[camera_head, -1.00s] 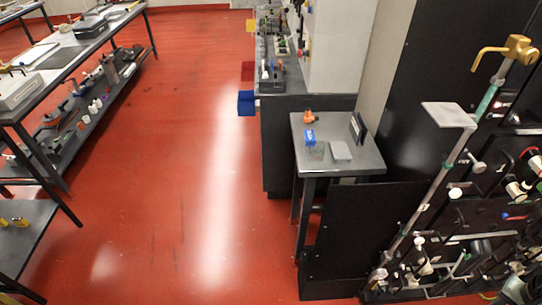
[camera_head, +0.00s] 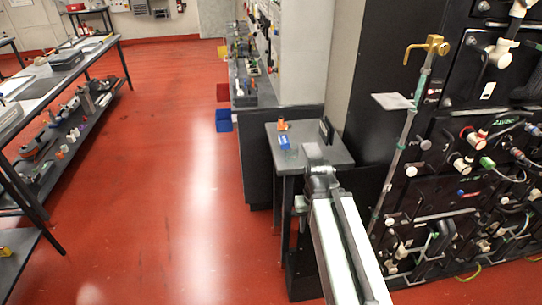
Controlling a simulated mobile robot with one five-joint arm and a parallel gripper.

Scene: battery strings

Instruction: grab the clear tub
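The small grey table (camera_head: 262,134) stands right of centre, beside the black rack. I cannot clearly make out the clear tub now; its spot is on this tabletop, just in front of the small blue box (camera_head: 285,142), close to the end of my arm. My arm reaches up from the bottom of the picture over the table's front edge. My gripper is at its far end, small and seen from behind, and its fingers cannot be told apart. I see nothing held.
An orange object (camera_head: 282,125) and a dark upright panel (camera_head: 326,131) are also on the small table. A rack of cables and fittings (camera_head: 470,150) fills the right, with a brass-topped pole (camera_head: 412,120) before it. The red floor (camera_head: 160,180) is clear to the left.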

